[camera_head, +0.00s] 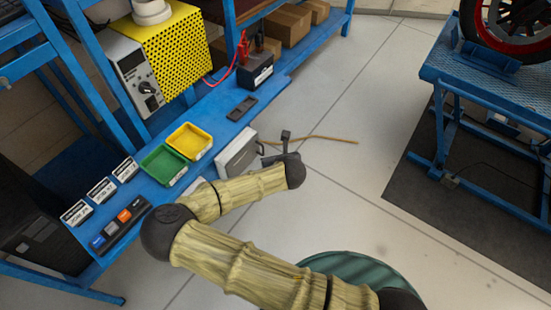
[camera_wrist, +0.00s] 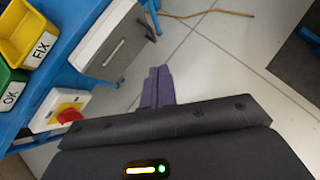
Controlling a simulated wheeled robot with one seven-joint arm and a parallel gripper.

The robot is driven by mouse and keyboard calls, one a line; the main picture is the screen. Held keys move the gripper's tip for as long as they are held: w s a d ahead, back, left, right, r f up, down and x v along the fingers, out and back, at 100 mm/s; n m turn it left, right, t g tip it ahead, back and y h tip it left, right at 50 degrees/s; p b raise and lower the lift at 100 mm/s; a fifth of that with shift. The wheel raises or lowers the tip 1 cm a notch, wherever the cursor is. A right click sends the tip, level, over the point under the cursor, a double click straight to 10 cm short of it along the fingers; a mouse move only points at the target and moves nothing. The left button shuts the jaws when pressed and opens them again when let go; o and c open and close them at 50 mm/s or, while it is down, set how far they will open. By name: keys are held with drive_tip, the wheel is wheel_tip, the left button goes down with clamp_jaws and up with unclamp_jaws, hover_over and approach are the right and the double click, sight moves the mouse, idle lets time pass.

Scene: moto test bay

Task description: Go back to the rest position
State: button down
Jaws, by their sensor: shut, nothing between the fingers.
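My gripper (camera_wrist: 157,86) shows in the wrist view as two dark fingers lying together, shut and empty. It hangs over the pale tiled floor, just right of the grey case at the blue bench's edge. In the head view, my arm with its beige ribbed sleeve reaches across the lower middle. The dark gripper parts (camera_head: 286,137) show beyond its far end, mostly hidden behind the wrist, and seem clear of the bench.
A red knob (camera_wrist: 70,115) sits near the gripper. A blue wheel stand (camera_head: 492,82) is at right. Floor between is open.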

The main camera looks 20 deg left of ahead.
idle(0.4)
drive_tip(key=w+d+r+m+h, duration=0.1)
drive_tip(key=d+r+m+h, duration=0.15)
drive_tip(key=d+m, duration=0.8)
drive_tip(key=w+d+r+m+h, duration=0.1)
drive_tip(key=d+r+m+h, duration=0.15)
drive_tip(key=d+m, duration=0.8)
drive_tip(key=s+d+r+m+g+p, duration=0.1)
drive_tip(key=s+d+r+m+g, duration=0.1)
drive_tip(key=s+d+r+m, duration=0.2)
drive_tip(key=s+d+r+m+g, duration=0.3)
drive_tip(key=s+r+m, duration=0.8)
drive_tip(key=m, duration=0.5)
wheel_tip(320, 180, up, 2)
drive_tip(key=shift+d+r+m+y+p, duration=0.1)
drive_tip(key=shift+d+m+y+p, duration=0.3)
drive_tip(key=shift+d, duration=0.2)
